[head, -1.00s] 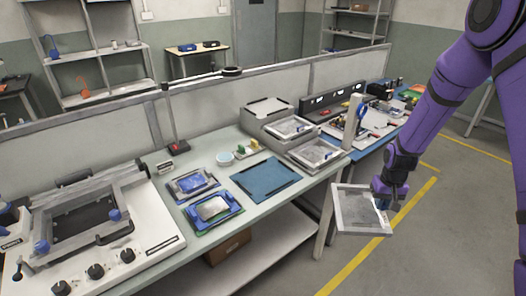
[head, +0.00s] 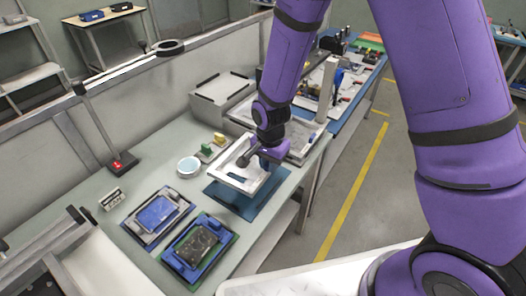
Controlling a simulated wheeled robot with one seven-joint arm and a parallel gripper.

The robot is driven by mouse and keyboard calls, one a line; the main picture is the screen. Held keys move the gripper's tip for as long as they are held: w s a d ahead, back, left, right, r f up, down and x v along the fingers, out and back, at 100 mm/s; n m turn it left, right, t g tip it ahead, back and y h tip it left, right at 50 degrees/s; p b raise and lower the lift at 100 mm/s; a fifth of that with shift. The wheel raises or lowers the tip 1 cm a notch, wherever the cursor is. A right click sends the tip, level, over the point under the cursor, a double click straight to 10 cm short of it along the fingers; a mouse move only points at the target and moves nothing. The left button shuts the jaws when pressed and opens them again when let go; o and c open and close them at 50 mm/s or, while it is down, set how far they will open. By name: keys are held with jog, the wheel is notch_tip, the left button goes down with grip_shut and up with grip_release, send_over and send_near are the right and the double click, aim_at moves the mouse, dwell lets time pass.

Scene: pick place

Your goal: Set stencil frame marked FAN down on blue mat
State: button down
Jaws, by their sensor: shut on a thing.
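My gripper (head: 262,159) is shut on a pale rectangular stencil frame (head: 224,169) at its right side. The frame is over the blue mat (head: 243,207) on the bench, roughly flat. The mat shows below and to the right of the frame. I cannot tell whether the frame touches the mat or is slightly above it. No marking on the frame is readable. My arm hides part of the frame's right side.
Two blue fixtures with boards (head: 158,212) (head: 199,249) lie left of the mat. A white round dish (head: 188,167) and small green and yellow blocks (head: 212,147) stand behind it.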

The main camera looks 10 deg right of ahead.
jog(key=shift+a+m, duration=0.3)
jog(key=shift+a, duration=0.15)
jog(key=shift+f, duration=3.4)
jog(key=shift+f, duration=0.65)
jog(key=c, duration=1)
grip_release()
jog(key=c, duration=0.3)
jog(key=shift+c, duration=0.2)
jog(key=shift+r, duration=3.5)
